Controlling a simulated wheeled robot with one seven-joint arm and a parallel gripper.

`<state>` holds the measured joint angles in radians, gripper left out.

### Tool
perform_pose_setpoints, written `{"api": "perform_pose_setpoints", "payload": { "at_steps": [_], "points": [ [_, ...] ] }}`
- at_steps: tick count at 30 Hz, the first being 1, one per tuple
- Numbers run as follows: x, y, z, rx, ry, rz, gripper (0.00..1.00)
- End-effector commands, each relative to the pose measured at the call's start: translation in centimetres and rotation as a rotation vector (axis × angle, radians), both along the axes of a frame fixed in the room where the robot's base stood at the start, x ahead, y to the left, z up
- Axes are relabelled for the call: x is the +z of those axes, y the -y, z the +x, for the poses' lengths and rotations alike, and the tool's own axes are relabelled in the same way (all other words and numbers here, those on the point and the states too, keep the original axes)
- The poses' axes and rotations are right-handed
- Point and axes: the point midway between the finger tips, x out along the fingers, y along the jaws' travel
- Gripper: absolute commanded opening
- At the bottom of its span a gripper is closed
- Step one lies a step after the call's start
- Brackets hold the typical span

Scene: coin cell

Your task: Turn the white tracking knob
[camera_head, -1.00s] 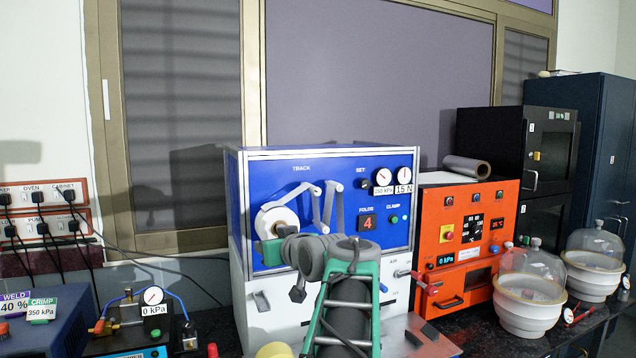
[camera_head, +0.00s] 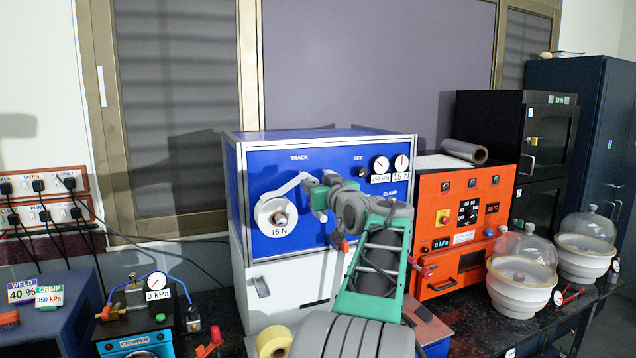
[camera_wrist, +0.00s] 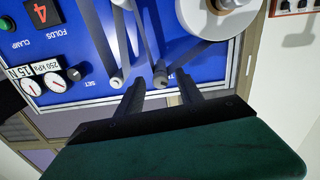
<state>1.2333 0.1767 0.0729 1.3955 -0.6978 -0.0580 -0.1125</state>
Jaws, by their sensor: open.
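The blue front panel (camera_head: 262,168) carries the word TRACK at its top. Below it is a white reel (camera_head: 268,207), with a pale strip rising from it to a roller. In the wrist view a small pale round end (camera_wrist: 160,80) sits near the partly hidden TRACK lettering; it may be the white tracking knob, but I cannot tell for sure. My gripper (camera_head: 312,188) is at the panel, right of the reel. In the wrist view my gripper (camera_wrist: 160,94) is open, its two dark fingers on either side of that round end. Contact cannot be told.
Another roller end (camera_wrist: 116,82) lies beside the fingers in the wrist view. Dials (camera_head: 381,164) are at the panel's upper right. An orange machine (camera_head: 435,215) stands to the right, with glass-domed white pots (camera_head: 520,295) beyond. A crimper unit (camera_head: 135,325) is at left.

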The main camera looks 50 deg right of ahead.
Motion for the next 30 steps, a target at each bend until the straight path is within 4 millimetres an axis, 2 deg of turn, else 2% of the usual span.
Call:
{"api": "perform_pose_setpoints", "payload": {
  "at_steps": [2, 16, 23, 24, 30],
  "points": [
    [-0.04, -0.01, 0.00, 0.000, 0.000, 0.000, 0.39],
    [-0.04, 0.00, -0.05, -0.001, -0.001, 0.000, 0.01],
    [-0.03, 0.02, -0.07, -0.001, -0.001, 0.000, 0.00],
    [-0.09, 0.49, -0.03, -0.001, -0.001, 0.000, 0.00],
    [-0.01, 0.09, -0.09, -0.002, 0.007, 0.012, 0.00]
  ]
}}
